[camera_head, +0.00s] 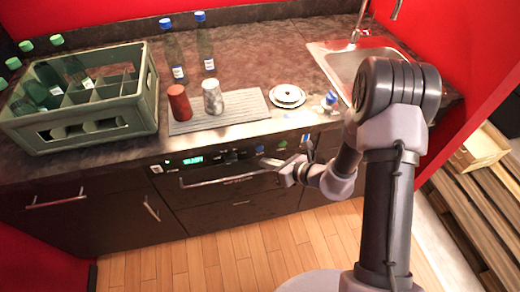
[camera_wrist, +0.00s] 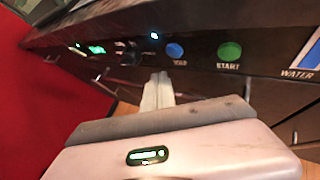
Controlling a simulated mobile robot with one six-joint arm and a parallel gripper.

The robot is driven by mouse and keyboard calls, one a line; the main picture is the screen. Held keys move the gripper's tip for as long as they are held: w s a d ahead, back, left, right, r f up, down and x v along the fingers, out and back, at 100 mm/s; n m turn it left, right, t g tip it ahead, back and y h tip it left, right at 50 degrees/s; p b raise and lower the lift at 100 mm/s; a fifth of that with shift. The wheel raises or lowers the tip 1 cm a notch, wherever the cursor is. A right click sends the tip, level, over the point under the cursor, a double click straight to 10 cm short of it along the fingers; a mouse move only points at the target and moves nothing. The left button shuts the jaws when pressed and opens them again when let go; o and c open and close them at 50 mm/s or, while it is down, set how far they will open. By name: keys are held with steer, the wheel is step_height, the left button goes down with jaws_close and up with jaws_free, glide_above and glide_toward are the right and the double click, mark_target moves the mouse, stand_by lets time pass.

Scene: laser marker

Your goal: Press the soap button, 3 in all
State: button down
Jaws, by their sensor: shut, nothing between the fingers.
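The soap button is a round blue button (camera_wrist: 175,50) on the dark front panel in the wrist view, with a blurred label under it that seems to read SOAP. It also shows small in the head view (camera_head: 282,144). In the head view my gripper (camera_head: 263,161) is in front of the panel. Contact with the panel cannot be told.
A green START button (camera_wrist: 229,51) is right of the blue one, with a WATER label (camera_wrist: 297,74) farther right. A lit green display (camera_head: 193,160) and a long handle (camera_head: 228,178) are on the front. A bottle crate (camera_head: 140,118), cans, bottles and a sink (camera_head: 345,62) are above.

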steer(key=s, duration=0.2)
steer(key=shift+s+d, duration=0.3)
steer(key=shift+d, duration=0.05)
stand_by(2.3)
